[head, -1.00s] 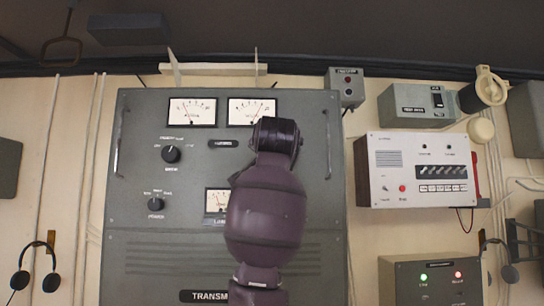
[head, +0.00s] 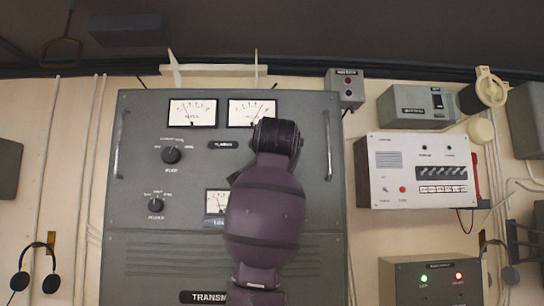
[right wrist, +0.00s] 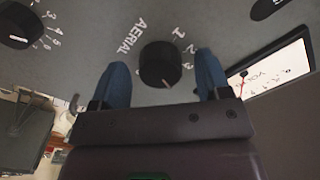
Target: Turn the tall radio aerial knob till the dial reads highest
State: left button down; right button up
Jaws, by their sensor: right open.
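The black aerial knob (right wrist: 160,64) shows in the right wrist view under the word AERIAL, with numerals around it. A small light mark is at its lower edge in that view. My right gripper (right wrist: 162,70) is open, with one blue finger on each side of the knob; I cannot tell whether they touch it. In the head view my right arm covers this part of the grey transmitter panel (head: 135,220). Two dials sit at the top, a left dial (head: 193,112) and a right dial (head: 252,112). A smaller dial (head: 216,202) is partly hidden by my arm. My left gripper is out of view.
Two other knobs, an upper one (head: 171,155) and a lower one (head: 156,205), are at the panel's left. A handle (head: 118,145) stands out at the left edge. A white box (head: 416,172) and a grey box with lights (head: 430,282) are on the right.

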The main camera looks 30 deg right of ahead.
jog(key=shift+s+a, duration=0.1)
jog(key=b+v, duration=0.2)
jog(key=v, duration=0.8)
jog(key=shift+s+b, duration=0.3)
jog(key=shift+a, duration=0.1)
